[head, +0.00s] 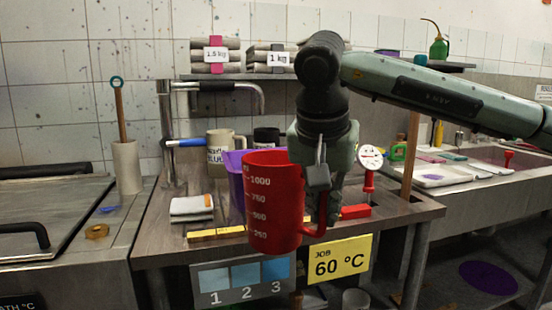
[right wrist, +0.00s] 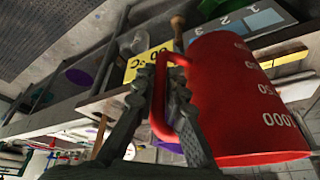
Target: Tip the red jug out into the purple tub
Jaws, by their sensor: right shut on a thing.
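The red jug (head: 272,205) with white measuring marks hangs in front of the table, upright or nearly so in the head view. My right gripper (head: 318,195) is shut on the jug's handle, on its right side. In the right wrist view the fingers (right wrist: 172,88) close around the handle, and the jug (right wrist: 235,95) fills the right part. The purple tub (head: 236,170) stands on the table behind the jug, mostly hidden by it. Whether anything is in the jug or tub cannot be seen. My left gripper is not in view.
A cream mug (head: 222,150), folded cloths (head: 191,208) and a yellow strip (head: 215,234) are near the tub. A red-based dial gauge (head: 369,165) and a red block (head: 355,212) stand at the right. A tap (head: 235,88) rises behind. A yellow sign (head: 339,258) hangs on the table's front.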

